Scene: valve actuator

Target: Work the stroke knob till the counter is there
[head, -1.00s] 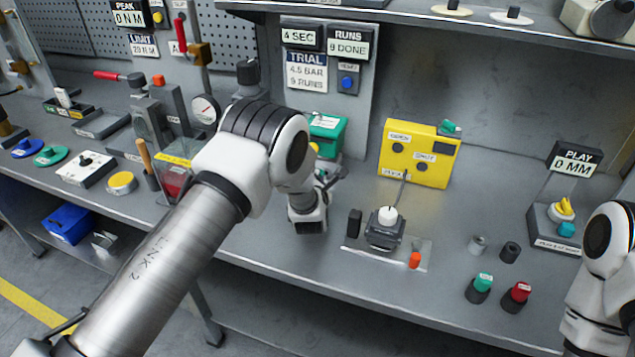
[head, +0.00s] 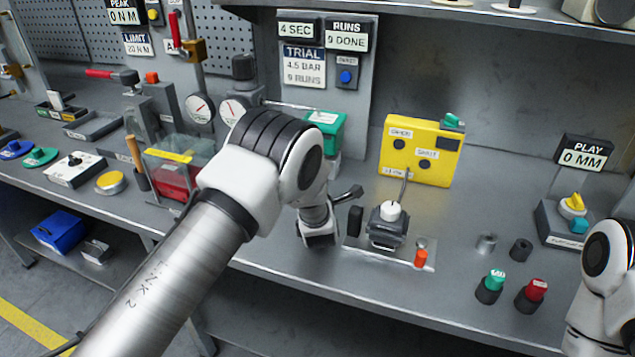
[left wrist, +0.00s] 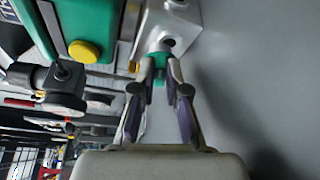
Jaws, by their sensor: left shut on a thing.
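My left gripper (left wrist: 159,72) is shut on a small green knob (left wrist: 159,66) in the left wrist view. The knob sits by a pale block (left wrist: 181,32) with a dark round hole. I cannot read any label on it. In the head view my left wrist (head: 318,226) is over the bench in front of the green box (head: 327,128), and my arm hides the fingertips and the knob. The counter panel (head: 347,37) on the back wall appears to read 0 DONE, beside a 4 SEC display (head: 297,29). My right arm is at the right edge; its gripper is out of view.
The green box's yellow button (left wrist: 84,51) is close beside the left fingers. A small device with a white top (head: 389,222) stands on a plate right of my left wrist, before the yellow box (head: 421,150). Green (head: 492,283) and red (head: 533,293) knobs stand near the front edge.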

